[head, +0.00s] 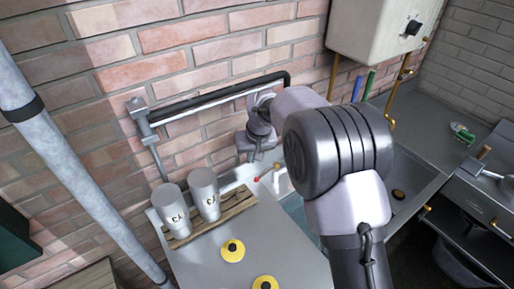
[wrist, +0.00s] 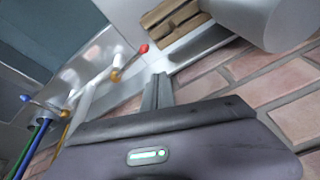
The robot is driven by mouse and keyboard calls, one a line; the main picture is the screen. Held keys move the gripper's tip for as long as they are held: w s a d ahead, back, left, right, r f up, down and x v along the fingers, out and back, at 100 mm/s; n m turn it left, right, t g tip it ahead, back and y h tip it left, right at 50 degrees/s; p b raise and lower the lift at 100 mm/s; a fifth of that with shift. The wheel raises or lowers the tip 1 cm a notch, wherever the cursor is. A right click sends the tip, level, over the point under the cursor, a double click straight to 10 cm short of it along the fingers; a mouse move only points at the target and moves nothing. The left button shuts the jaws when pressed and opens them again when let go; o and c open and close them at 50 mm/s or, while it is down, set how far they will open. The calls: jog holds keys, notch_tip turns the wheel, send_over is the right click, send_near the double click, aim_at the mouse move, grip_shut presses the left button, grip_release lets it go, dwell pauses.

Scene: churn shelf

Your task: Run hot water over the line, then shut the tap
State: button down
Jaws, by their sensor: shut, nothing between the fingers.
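The red-tipped tap lever (wrist: 142,49) on its brass valve (wrist: 115,75) shows in the wrist view, just above my fingers; it also shows in the head view (head: 257,179). A blue-tipped lever (wrist: 25,98) is at the left. My gripper (wrist: 157,78) is shut and empty, beside the red lever with a small gap in the picture. In the head view my gripper (head: 250,152) is near the wall, above the tap. A dark-sleeved line (head: 215,97) runs along the brick wall behind my arm. I see no running water; the spout is mostly hidden.
Two white marked cylinders (head: 205,190) stand on a wooden rack (head: 228,212) left of the tap. Yellow discs (head: 232,250) lie on the steel counter (head: 200,262). The sink (head: 405,170) is partly behind my arm. A white wall heater (head: 375,40) hangs above, with coloured hoses below.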

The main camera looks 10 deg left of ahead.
aim_at(267, 172)
jog(key=d+b+x, duration=0.1)
jog(key=b+x, duration=0.2)
jog(key=x, duration=0.5)
jog(key=shift+d+f+t, duration=0.4)
jog(key=shift+d+f, duration=0.1)
jog(key=shift+f, duration=0.05)
jog(key=shift+s, duration=0.2)
